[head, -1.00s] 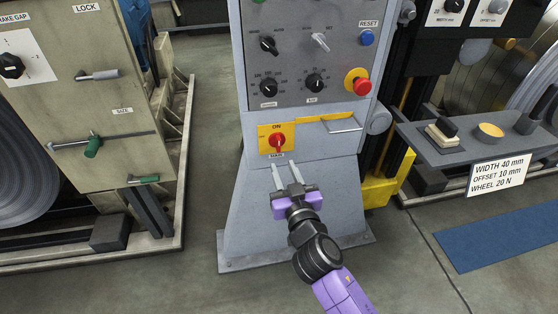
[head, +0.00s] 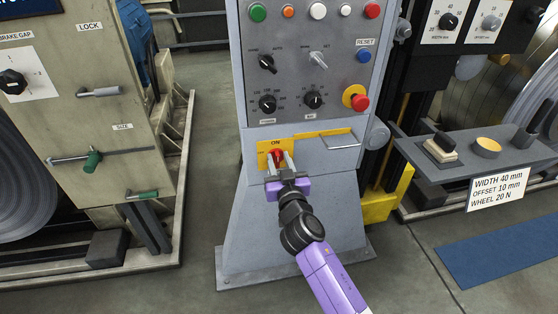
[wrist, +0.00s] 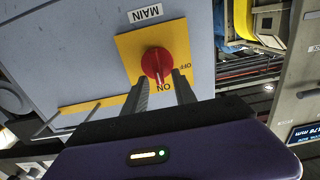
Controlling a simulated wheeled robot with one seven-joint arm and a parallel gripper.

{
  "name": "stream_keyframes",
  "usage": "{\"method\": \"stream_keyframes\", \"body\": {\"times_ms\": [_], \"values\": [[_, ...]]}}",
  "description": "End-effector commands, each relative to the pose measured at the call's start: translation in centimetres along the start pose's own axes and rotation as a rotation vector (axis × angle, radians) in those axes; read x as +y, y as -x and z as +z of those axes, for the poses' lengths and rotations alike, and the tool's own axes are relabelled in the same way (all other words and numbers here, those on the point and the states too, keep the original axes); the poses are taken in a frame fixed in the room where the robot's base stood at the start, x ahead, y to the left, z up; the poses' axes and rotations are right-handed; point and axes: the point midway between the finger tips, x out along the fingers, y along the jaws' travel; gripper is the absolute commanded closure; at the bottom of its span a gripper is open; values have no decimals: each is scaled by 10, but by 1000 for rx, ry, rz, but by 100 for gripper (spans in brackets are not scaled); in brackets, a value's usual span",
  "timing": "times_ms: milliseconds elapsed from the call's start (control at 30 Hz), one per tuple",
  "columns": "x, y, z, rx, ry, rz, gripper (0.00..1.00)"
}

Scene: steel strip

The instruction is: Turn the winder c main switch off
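The red main switch knob (head: 277,155) sits on a yellow plate (head: 263,147) low on the grey control cabinet. ON is printed above it, OFF to its left. In the wrist view the plate appears turned over, with the red knob (wrist: 154,62) seemingly lined up with ON and the MAIN label (wrist: 145,13) above. My gripper (head: 278,160) is open in front of the knob. In the wrist view its two fingers (wrist: 162,88) point at the knob, one toward each side, with a gap between them. I cannot tell whether they touch it.
Above are dials, buttons and a red emergency stop (head: 360,103). A shelf (head: 450,165) with small items juts out at right. A beige machine (head: 100,150) stands at left.

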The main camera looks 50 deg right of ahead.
Motion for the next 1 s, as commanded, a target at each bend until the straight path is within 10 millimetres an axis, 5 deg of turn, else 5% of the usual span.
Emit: {"method": "stream_keyframes", "body": {"times_ms": [100, 267, 667, 1000], "values": [[0, 0, 0, 0, 0, 0, 69], [0, 0, 0, 0, 0, 0, 100], [-1, 0, 0, 1, 25, -1, 100], [-5, 0, 1, 1, 218, -2, 100]]}}
